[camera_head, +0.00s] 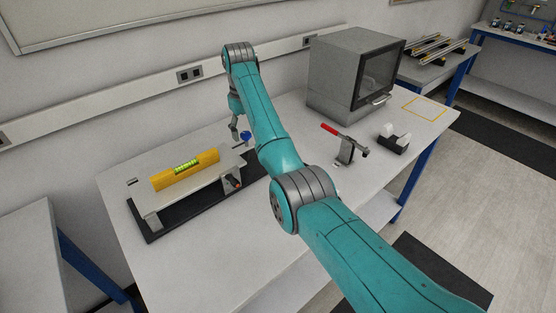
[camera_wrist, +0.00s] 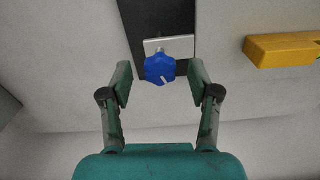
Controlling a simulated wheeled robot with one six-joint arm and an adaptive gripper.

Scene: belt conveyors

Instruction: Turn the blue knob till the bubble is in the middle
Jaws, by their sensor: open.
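The blue knob (camera_wrist: 160,69) is between the open fingers of my gripper (camera_wrist: 160,82) in the wrist view, with a gap on each side. A white mark shows on its face. In the head view the knob (camera_head: 246,135) is beside my gripper (camera_head: 240,133), partly hidden by my arm. The yellow spirit level (camera_head: 185,170) lies on a pale plate (camera_head: 155,203) over a black base. Its green vial (camera_head: 187,165) shows dark lines, but the bubble's place is too small to tell. The level's end (camera_wrist: 283,50) also shows at the right of the wrist view.
A grey oven-like box (camera_head: 345,72) stands at the back right. A red-handled toggle clamp (camera_head: 345,146) and a black-and-white holder (camera_head: 394,138) stand right of my arm. The table's front left is clear.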

